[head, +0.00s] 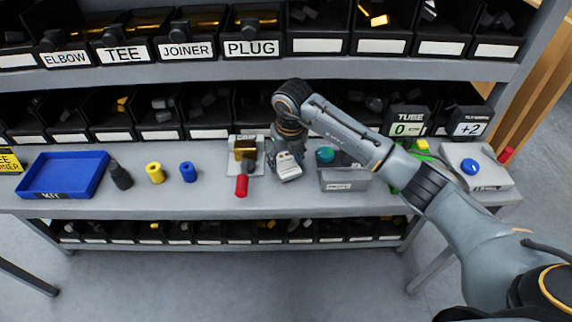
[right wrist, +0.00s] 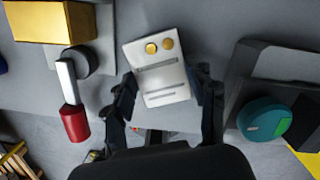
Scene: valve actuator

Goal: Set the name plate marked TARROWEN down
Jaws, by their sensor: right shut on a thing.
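My right gripper (head: 287,158) is shut on a pale, plate-like piece (head: 288,170) at the middle of the bench. In the right wrist view the fingers (right wrist: 166,92) grip this piece (right wrist: 160,92) from both sides. It has two brass discs and two dark slots on its face. No TARROWEN marking can be read, so I cannot tell whether it is that name plate. I cannot tell whether it touches the bench. My left gripper is not in view.
A brass block (head: 245,146) with a red-ended lever (head: 242,186) stands just left of my right gripper. A grey box (head: 345,180) and a teal knob (head: 325,155) are to the right. A blue tray (head: 64,174) lies far left. Black bins (head: 206,133) line the back.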

